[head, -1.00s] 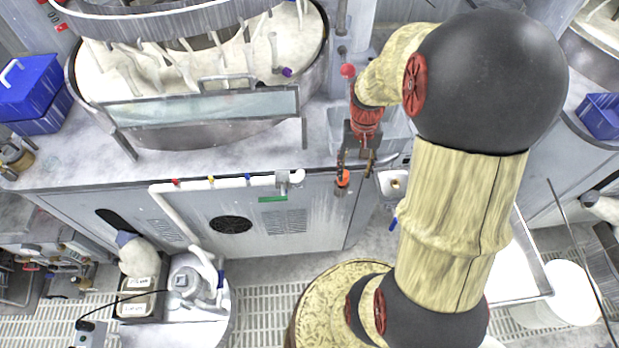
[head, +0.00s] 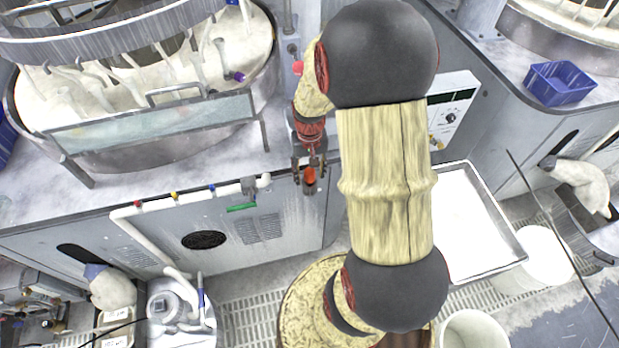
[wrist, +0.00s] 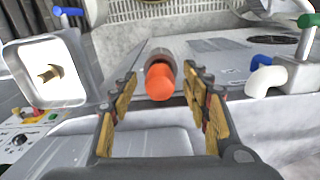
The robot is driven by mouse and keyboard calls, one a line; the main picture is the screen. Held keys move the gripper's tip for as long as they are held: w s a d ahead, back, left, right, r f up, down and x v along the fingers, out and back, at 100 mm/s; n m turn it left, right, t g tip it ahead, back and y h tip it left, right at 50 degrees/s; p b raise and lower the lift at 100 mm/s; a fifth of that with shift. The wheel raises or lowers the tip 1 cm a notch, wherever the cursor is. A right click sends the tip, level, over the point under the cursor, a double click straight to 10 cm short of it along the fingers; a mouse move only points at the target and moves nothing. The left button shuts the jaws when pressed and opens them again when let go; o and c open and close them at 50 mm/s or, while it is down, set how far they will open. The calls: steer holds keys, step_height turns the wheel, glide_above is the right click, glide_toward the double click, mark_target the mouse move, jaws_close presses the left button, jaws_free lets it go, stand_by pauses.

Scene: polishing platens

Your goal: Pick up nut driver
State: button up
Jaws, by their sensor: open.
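An orange-ended cylinder with a grey body, which looks like the nut driver (wrist: 160,80), shows in the wrist view at the cabinet's front edge. Its orange end faces the camera. In the head view the orange end (head: 310,176) is just at my gripper's fingertips. My gripper (head: 309,168) is open and points down beside the cabinet front. In the wrist view its two yellow-padded fingers stand either side of the orange end, with a gap on each side. I cannot tell how deep the cylinder lies between them or what supports it.
A white pipe with coloured valves (head: 190,194) runs along the cabinet front left of my gripper. A round polishing tank (head: 150,140) stands behind on the left. A white tray (head: 478,225) and a control panel (head: 452,110) lie to the right.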

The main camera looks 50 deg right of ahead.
steer(key=c, duration=1.1)
jaws_close()
